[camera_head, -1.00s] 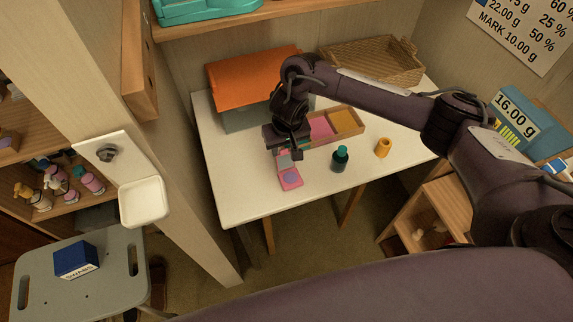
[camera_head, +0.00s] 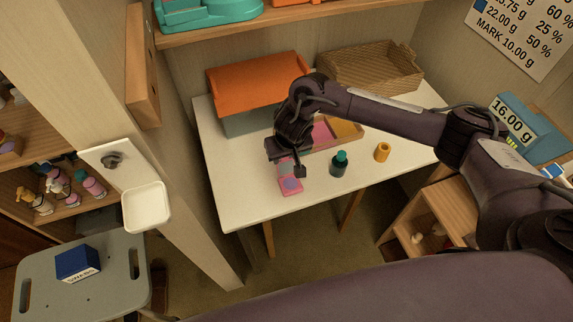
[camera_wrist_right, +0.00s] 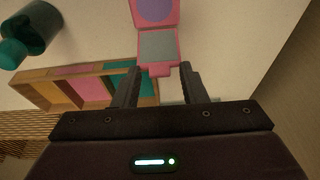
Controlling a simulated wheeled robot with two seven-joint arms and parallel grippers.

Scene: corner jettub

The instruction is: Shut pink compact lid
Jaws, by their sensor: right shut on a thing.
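The pink compact (camera_head: 291,186) lies open near the front of the white table. Its base has a round purple pan, which also shows at the top of the right wrist view (camera_wrist_right: 156,9). Its lid, with a grey mirror (camera_wrist_right: 157,47), stands open on the far side of the base. My right gripper (camera_head: 287,168) is over the lid and partly hides it in the head view. In the right wrist view its two fingers (camera_wrist_right: 160,76) are on either side of the lid's outer edge, shut on it. My left gripper is not in view.
A teal bottle (camera_head: 339,164) and a yellow cup (camera_head: 382,152) stand right of the compact. A wooden divided tray (camera_head: 349,134) lies behind my gripper. An orange-lidded box (camera_head: 250,83) and a wicker basket (camera_head: 372,66) stand at the back. The table's front left is clear.

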